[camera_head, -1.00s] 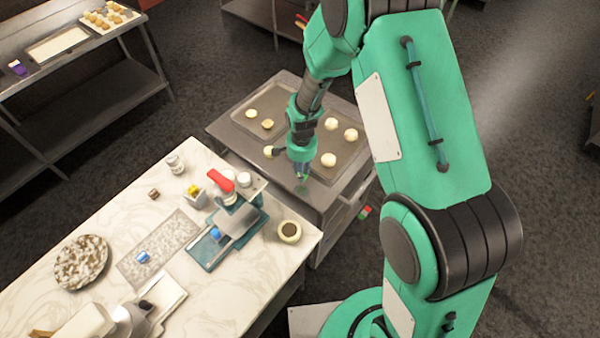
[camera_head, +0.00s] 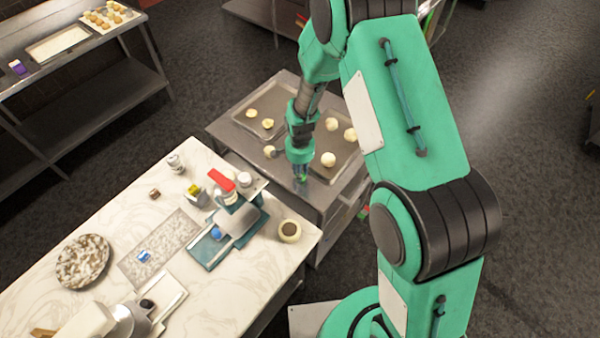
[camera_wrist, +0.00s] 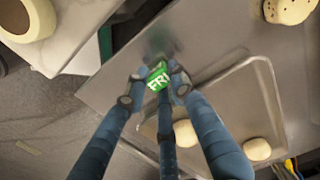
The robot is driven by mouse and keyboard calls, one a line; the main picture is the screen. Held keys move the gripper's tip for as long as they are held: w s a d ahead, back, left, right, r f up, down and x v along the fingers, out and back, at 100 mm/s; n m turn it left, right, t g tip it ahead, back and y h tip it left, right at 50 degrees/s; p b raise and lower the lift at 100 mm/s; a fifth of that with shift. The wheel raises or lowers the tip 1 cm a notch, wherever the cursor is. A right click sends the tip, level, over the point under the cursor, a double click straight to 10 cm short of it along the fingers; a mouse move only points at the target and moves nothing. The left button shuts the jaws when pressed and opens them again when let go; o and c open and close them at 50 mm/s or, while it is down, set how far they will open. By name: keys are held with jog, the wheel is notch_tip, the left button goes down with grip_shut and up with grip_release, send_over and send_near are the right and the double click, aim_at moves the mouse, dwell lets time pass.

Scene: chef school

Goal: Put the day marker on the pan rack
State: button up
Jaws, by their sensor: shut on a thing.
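The day marker (camera_wrist: 157,78) is a small green block with white letters, "FRI" or part of it, seen in the wrist view. My gripper (camera_wrist: 154,90) has its blue-grey fingers closed around it. In the head view, my gripper (camera_head: 301,181) points down over the near bare strip of the steel pan rack (camera_head: 322,193), and the marker is only a small green patch there. The rack's steel top (camera_wrist: 215,38) lies beneath the marker in the wrist view. I cannot tell whether the marker touches it.
Trays with pale dough balls (camera_head: 328,159) cover most of the rack top. Bare steel lies along the rack's near edge.

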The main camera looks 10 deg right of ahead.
jog(key=shift+f, duration=0.2)
jog(key=shift+f, duration=0.15)
jog(key=o, duration=0.9)
jog(key=shift+o, duration=0.2)
jog(key=shift+r, duration=0.2)
notch_tip(320, 180, up, 12)
jog(key=b, duration=0.1)
dwell(0.6)
